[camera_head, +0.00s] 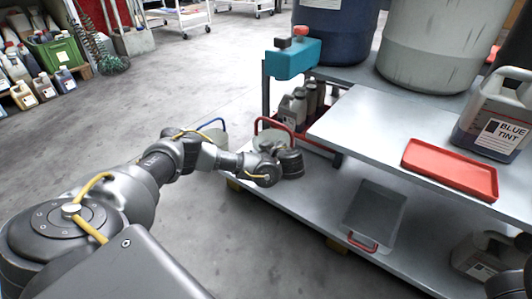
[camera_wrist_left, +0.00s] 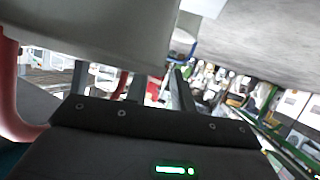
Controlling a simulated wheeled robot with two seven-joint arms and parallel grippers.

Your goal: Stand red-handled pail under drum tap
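The red-handled pail (camera_head: 268,142) is grey and stands at the left end of the lower shelf, partly hidden by my left gripper. Its red handle (camera_head: 275,120) arcs up. My left gripper (camera_head: 290,163) is right at the pail. In the left wrist view the pail's grey wall (camera_wrist_left: 80,25) fills the upper left, with the red handle (camera_wrist_left: 12,95) at the left edge. The left fingers (camera_wrist_left: 157,90) stand apart, with background showing between them; their tips are partly hidden by the pail. The teal tap block (camera_head: 291,60) sits above, beside the blue drum (camera_head: 337,35). My right gripper is not seen.
A blue-handled pail (camera_head: 213,133) is just left of the red-handled one. Bottles (camera_head: 300,103) stand behind under the tap. A grey tray (camera_head: 375,215) with a red handle lies on the lower shelf. A red tray (camera_head: 450,168) and blue tint jug (camera_head: 493,118) occupy the upper shelf.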

